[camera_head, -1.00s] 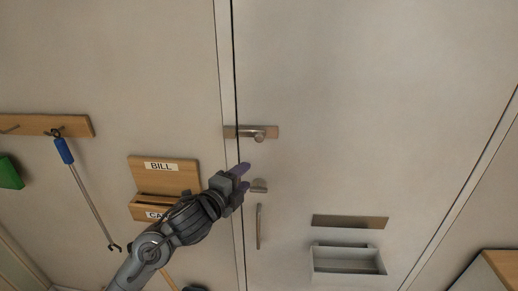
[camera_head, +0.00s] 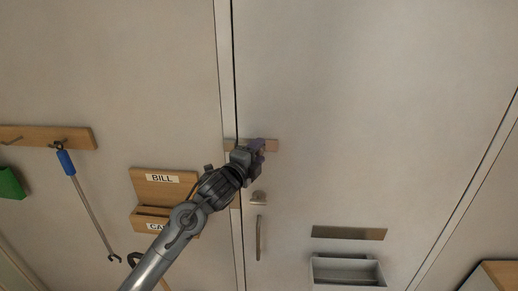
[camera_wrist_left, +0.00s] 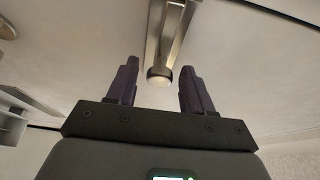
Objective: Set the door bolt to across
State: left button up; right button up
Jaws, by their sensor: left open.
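The door bolt (camera_head: 272,146) is a metal slide on a brownish plate beside the vertical door gap. My left gripper (camera_head: 262,146) is in front of it and hides most of it in the head view. In the left wrist view, the bolt's bar (camera_wrist_left: 168,35) comes down from the top and its round knob (camera_wrist_left: 159,77) shows in the gap between the two purple fingertips. My left gripper (camera_wrist_left: 159,68) is open, with space on both sides of the knob. I cannot tell how deep the knob sits between the fingers. My right gripper is out of view.
Below the bolt are a small lock (camera_head: 258,198) and a vertical handle (camera_head: 259,238). A slot plate (camera_head: 349,233) and grey tray (camera_head: 318,271) are lower right. A wooden BILL rack (camera_head: 150,188) and blue-handled tool (camera_head: 65,162) hang left. The upper door is clear.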

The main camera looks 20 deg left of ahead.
pick_arm(q)
jog(key=shift+w+d, duration=0.1)
jog(key=shift+w, duration=0.4)
jog(key=shift+c, duration=0.3)
grip_shut()
